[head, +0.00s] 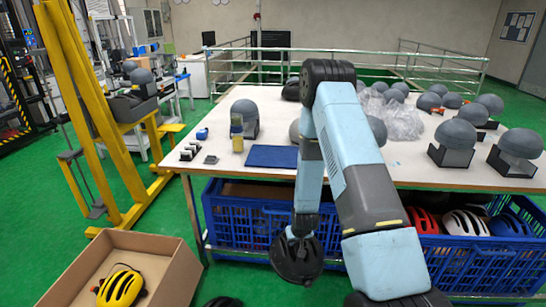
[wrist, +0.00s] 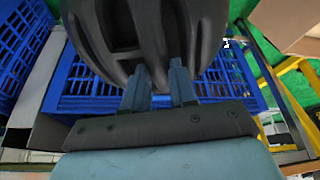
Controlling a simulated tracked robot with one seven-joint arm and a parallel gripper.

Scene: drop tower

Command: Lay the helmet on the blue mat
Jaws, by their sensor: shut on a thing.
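The blue mat (head: 265,156) lies flat and bare on the near part of the white table, left of my arm. My gripper (head: 297,238) hangs in front of the table, below the level of its top. It is shut on a black helmet (head: 300,265), held in front of the blue crates. In the wrist view the dark helmet (wrist: 150,28) fills the upper middle, and the two fingers (wrist: 160,85) reach into its near edge. The fingertips are partly hidden by the helmet.
The table (head: 215,165) holds a grey headform (head: 246,116) behind the mat, small items left of it, and several headforms at the right. Blue crates (head: 232,222) with helmets stand beneath. A cardboard box (head: 165,262) with a yellow helmet (head: 121,289) and a yellow frame (head: 84,85) are at left.

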